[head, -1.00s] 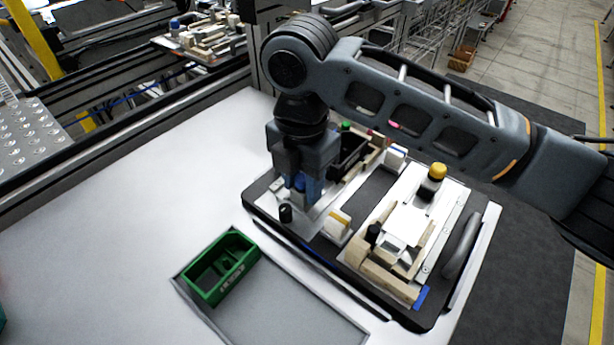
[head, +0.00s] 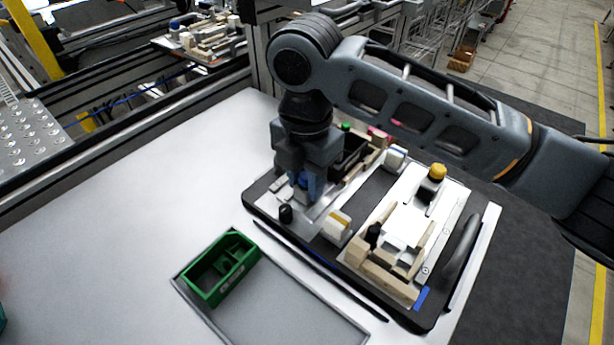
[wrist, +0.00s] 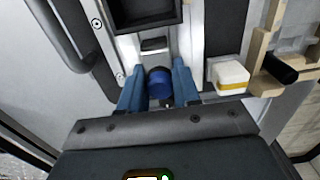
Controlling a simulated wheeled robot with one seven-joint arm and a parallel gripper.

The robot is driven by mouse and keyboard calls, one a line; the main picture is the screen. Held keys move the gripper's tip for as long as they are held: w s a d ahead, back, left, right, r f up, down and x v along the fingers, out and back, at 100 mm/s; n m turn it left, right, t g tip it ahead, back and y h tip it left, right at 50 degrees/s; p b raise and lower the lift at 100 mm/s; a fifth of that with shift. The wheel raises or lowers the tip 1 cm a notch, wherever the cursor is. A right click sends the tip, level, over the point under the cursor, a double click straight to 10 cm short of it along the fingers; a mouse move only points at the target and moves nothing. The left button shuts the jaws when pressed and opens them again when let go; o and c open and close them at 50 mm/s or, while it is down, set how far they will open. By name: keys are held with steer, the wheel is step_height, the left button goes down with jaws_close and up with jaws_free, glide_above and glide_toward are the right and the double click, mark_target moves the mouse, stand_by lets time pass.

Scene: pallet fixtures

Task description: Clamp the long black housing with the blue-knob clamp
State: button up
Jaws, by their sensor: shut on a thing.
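The blue knob (wrist: 159,82) of the clamp sits between the fingers of my gripper (wrist: 158,88) in the wrist view. My gripper is shut on it. In the head view my gripper (head: 307,188) reaches down to the left part of the pallet, and the blue knob (head: 304,180) shows between its fingers. The long black housing (head: 350,158) lies just beyond, partly hidden behind my gripper. In the wrist view the housing (wrist: 146,22) is at the top, with a small dark block (wrist: 153,45) between it and the knob. I cannot tell whether that block touches the housing.
The dark pallet (head: 262,211) also bears a yellow knob (head: 437,172), a white block with a yellow stripe (head: 337,224), a black knob (head: 285,213) and wooden pieces (head: 380,280). A green bin (head: 222,268) stands at the front left. The white table is clear at left.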

steer(key=shift+w+d, duration=0.5)
steer(key=shift+w, duration=0.2)
steer(key=o, duration=0.8)
steer(key=shift+r, duration=0.1)
steer(key=shift+r+p, duration=3.4)
steer(key=shift+r, duration=0.55)
steer(key=shift+f, duration=0.1)
